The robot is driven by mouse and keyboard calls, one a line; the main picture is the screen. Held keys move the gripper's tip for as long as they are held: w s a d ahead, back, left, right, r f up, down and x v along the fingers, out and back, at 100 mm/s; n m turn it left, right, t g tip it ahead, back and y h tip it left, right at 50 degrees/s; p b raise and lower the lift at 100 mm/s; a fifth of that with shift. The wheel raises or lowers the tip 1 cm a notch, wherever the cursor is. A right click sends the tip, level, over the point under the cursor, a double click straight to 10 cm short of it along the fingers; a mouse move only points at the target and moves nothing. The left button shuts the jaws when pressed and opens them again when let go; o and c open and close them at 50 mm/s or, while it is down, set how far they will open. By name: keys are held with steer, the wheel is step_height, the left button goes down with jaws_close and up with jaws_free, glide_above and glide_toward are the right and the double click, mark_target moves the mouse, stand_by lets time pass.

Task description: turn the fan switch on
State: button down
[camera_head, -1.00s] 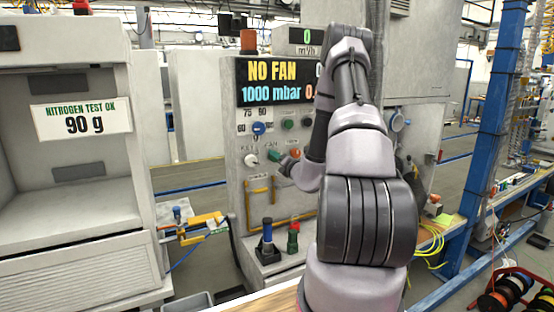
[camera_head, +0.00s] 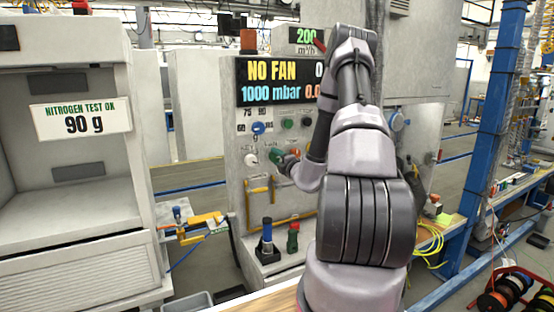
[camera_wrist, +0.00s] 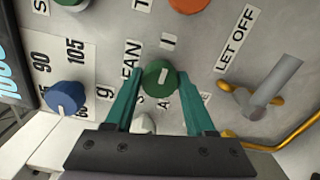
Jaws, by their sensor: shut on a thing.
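The fan switch is a round green knob (camera_wrist: 158,78) with a pale pointer mark, next to a partly hidden label that reads like "FAN" in the wrist view. My gripper (camera_wrist: 161,88) has its two teal fingers on either side of this knob, shut on it. In the head view the knob (camera_head: 275,155) shows small on the grey panel (camera_head: 236,180), with my gripper (camera_head: 283,161) at it. The dark display (camera_head: 278,82) above reads "NO FAN" and "1000 mbar". The small upper display (camera_head: 306,35) reads 200 m³/h.
Close to my gripper in the wrist view are a blue knob (camera_wrist: 66,96), an orange knob (camera_wrist: 188,4) and a grey lever (camera_wrist: 268,88) by the "LET OFF" label (camera_wrist: 236,40). A yellow handle (camera_head: 259,203) sits below on the panel. Bottles (camera_head: 267,238) stand below it.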

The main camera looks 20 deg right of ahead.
steer(key=shift+f, duration=0.1)
steer(key=shift+c, duration=1.3)
jaws_free()
steer(key=shift+s, duration=0.15)
steer(key=s, duration=1)
steer(key=shift+s+d, duration=0.2)
steer(key=shift+s, duration=0.1)
